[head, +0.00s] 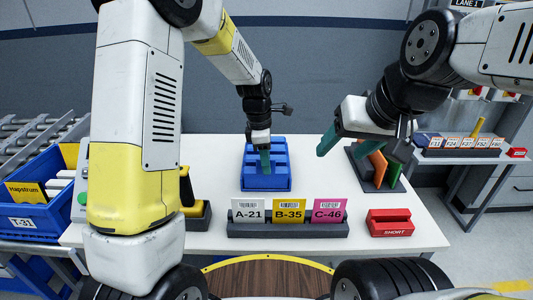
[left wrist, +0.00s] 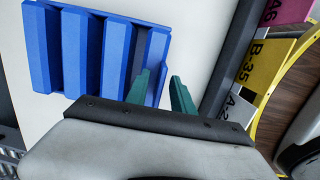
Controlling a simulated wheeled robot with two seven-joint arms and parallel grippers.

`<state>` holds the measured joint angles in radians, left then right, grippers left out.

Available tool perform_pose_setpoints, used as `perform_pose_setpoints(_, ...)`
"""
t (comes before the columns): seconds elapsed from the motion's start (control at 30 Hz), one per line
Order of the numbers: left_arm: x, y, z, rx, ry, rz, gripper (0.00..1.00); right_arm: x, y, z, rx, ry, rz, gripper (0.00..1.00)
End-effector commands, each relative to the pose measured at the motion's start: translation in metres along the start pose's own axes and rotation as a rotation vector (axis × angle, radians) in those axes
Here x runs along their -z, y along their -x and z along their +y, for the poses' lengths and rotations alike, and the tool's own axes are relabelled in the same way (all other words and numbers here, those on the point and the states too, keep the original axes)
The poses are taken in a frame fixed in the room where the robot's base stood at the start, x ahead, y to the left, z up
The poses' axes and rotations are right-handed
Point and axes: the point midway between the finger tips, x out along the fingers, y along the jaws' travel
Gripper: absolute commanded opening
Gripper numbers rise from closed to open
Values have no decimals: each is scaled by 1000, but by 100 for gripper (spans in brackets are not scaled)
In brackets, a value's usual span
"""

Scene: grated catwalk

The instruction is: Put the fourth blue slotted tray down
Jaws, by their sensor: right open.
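A blue slotted tray (head: 266,181) is at the middle of the white table, its slots facing up. It also shows in the left wrist view (left wrist: 74,50), at upper left. My left gripper (head: 265,170) reaches down to the tray from above. In the left wrist view its teal fingers (left wrist: 160,75) stand a narrow gap apart, around the tray's near wall, and look shut on it. Whether the tray's underside touches the table is unclear. My right gripper (head: 363,142) is open and empty, its teal fingers wide apart, near the dark rack.
A holder with cards A-21, B-35 and C-46 (head: 288,229) stands in front of the tray. A red SHORT block (head: 390,222) is to its right. A dark rack (head: 368,172) with orange and green plates is behind. A blue bin (head: 30,222) is at left.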

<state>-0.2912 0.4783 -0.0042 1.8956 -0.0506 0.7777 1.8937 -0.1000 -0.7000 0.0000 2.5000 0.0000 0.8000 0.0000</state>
Motion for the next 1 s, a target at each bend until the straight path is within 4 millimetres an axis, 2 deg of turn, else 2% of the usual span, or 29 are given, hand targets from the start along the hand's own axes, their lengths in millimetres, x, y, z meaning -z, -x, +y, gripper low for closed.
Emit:
perform_pose_setpoints(0.17, 0, 25, 1, -5, 0, -1, 29, 0, 0, 0, 0, 0, 0, 63)
perform_pose_setpoints(0.5, 0, 96, 1, -5, -1, -1, 29, 0, 0, 0, 0, 0, 0, 63)
perform_pose_setpoints(0.77, 2, 123, -2, -7, -16, -3, 29, 0, 0, 0, 0, 0, 0, 63)
perform_pose_setpoints(0.87, 11, 139, -12, -39, -103, -15, 29, 0, 0, 0, 0, 0, 0, 63)
perform_pose_setpoints(1.0, 36, 174, -46, -134, -369, -26, 29, 0, 0, 0, 0, 0, 0, 63)
